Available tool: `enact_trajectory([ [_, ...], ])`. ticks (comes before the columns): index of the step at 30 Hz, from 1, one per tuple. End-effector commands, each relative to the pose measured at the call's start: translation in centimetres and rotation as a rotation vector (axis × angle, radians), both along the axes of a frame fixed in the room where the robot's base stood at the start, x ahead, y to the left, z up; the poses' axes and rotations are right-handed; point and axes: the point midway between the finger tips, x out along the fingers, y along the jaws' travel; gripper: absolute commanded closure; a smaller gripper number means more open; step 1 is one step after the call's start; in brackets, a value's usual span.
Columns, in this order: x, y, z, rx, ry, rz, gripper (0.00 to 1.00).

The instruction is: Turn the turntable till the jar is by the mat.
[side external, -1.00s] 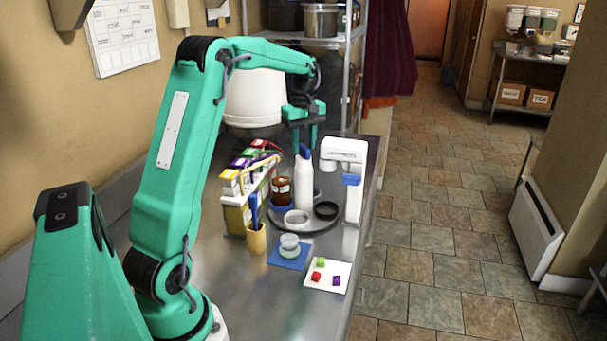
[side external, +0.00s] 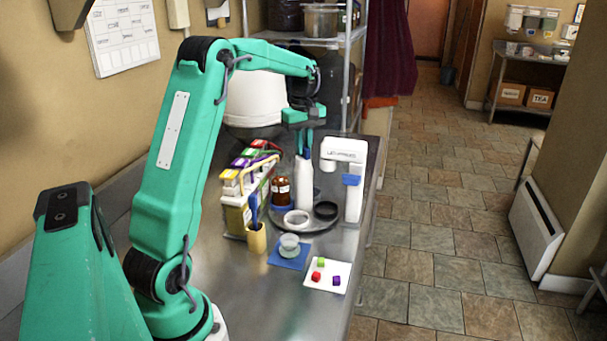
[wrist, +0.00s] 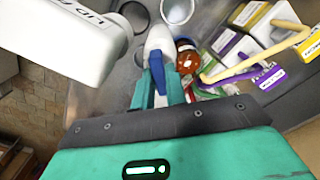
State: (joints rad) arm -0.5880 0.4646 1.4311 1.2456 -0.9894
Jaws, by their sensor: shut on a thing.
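The grey round turntable (side external: 320,225) carries a brown jar (side external: 281,191) at its left, a white bottle (side external: 303,186), a white ring-like dish (side external: 296,218) and a black ring (side external: 326,210). A blue mat (side external: 276,258) lies in front of the turntable, with a small pale lidded container (side external: 289,244) on it. My gripper (side external: 305,148) is above the turntable, shut on the bottle's top. In the wrist view the bottle's blue cap (wrist: 160,76) sits between the fingers, and the brown jar (wrist: 187,56) is close beside. The bottle's far side is hidden.
A white lid press (side external: 345,152) stands right of the turntable, near the table edge. A rack of coloured boxes (side external: 238,215) and a yellow cup (side external: 256,240) stand left. A white card (side external: 318,285) with small cubes lies at the front right. The front left steel is bare.

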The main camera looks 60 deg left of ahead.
Motion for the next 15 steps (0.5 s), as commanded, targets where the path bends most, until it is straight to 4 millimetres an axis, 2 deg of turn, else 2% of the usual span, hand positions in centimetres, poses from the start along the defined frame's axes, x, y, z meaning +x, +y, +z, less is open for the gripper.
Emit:
enact_trajectory([
  [15,-0.04,0.02,0.13,0.0,0.001,0.14,1.0],
])
